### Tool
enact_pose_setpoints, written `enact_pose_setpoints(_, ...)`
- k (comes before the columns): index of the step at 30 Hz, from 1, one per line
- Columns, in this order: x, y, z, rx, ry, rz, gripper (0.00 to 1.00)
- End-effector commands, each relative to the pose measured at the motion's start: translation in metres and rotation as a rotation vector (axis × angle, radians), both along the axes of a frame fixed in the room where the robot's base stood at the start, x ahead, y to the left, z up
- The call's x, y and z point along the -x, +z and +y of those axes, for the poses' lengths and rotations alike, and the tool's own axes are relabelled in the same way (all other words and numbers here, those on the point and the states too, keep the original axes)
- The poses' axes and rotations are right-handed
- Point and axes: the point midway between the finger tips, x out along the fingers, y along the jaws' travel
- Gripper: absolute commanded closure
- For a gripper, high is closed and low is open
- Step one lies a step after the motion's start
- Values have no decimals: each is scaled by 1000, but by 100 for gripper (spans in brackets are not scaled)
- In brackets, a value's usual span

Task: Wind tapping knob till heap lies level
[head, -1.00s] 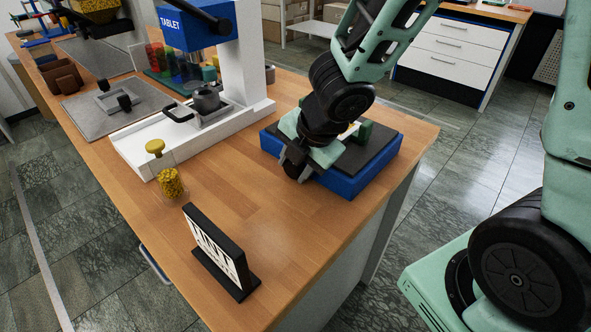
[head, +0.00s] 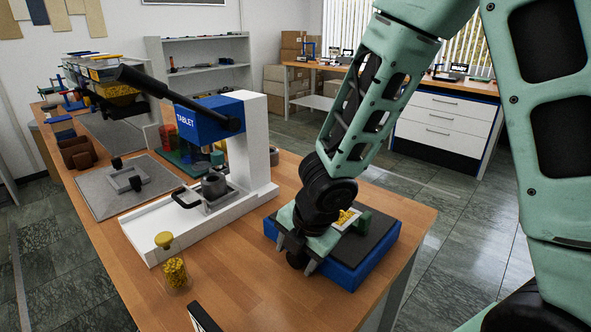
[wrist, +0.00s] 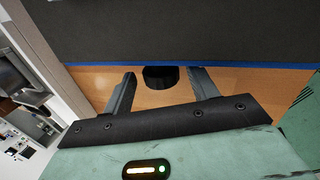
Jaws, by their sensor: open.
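The tapping device is a blue base (head: 345,277) with a dark top plate (head: 378,243), near the table's right edge. A small pale tray on it holds a yellow heap (head: 346,217), partly hidden by my wrist; I cannot tell whether the heap is level. A black round knob (head: 297,261) sits at the base's front side. My gripper (head: 295,254) points down there, its fingers open around the knob. In the wrist view the knob (wrist: 160,77) lies between the two open fingers (wrist: 164,88), with gaps to both sides.
A green block (head: 363,222) stands beside the tray. A white press with a blue head (head: 209,119) and long black lever (head: 170,89) stands left. A jar of yellow pellets (head: 175,273) and a black sign (head: 203,317) are in front. The wood between jar and base is clear.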

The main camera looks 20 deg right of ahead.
Motion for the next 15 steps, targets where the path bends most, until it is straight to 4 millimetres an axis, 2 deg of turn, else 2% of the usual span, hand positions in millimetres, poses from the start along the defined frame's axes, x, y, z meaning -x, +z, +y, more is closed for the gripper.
enact_pose_setpoints(1, 0, 7, 0, 6, 0, 21, 42)
enact_pose_setpoints(15, -3, 8, 1, 71, 0, 173, 42)
